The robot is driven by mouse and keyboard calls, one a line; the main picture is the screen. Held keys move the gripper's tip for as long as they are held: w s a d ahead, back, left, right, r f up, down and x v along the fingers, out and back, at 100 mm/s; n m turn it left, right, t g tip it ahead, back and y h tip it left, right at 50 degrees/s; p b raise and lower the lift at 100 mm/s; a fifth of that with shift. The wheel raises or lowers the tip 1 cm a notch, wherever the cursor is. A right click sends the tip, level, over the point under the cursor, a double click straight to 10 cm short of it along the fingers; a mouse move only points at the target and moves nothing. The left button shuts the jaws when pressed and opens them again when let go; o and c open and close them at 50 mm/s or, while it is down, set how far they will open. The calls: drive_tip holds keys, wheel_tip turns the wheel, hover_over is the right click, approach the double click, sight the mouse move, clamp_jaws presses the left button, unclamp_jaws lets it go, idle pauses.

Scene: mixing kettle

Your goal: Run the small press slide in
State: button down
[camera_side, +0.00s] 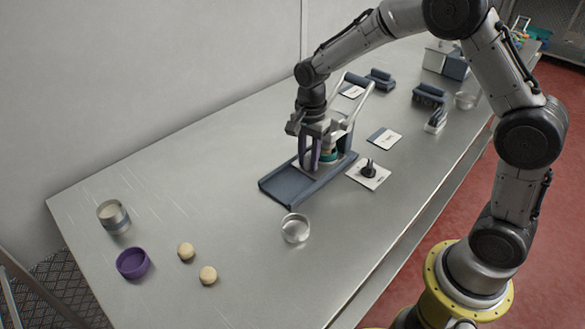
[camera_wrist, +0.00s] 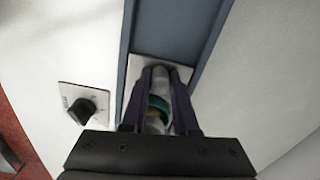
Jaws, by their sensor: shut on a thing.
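The small press has a blue-grey channel base (camera_side: 278,187) with raised side rails and a light metal frame (camera_side: 362,100) over its far end. Its slide is a pale plate (camera_wrist: 181,70) with a light upright post and a teal ring (camera_wrist: 158,103). The plate lies in the channel, towards the frame end, and the near channel floor is bare. My gripper (camera_side: 314,162) points down over the slide. Its dark fingers, also in the wrist view (camera_wrist: 160,100), are closed on either side of the post. The fingers partly hide the post.
A black knob on a white plate (camera_side: 369,173) stands right of the press. A clear dish (camera_side: 295,228) stands close to its near end. A purple bowl (camera_side: 132,263), a tin (camera_side: 113,216) and two tan discs (camera_side: 208,275) are at the near left. The table between is clear.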

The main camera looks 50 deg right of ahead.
drive_tip(key=shift+d, duration=0.4)
drive_tip(key=c, duration=0.7)
unclamp_jaws()
wheel_tip(320, 180, up, 14)
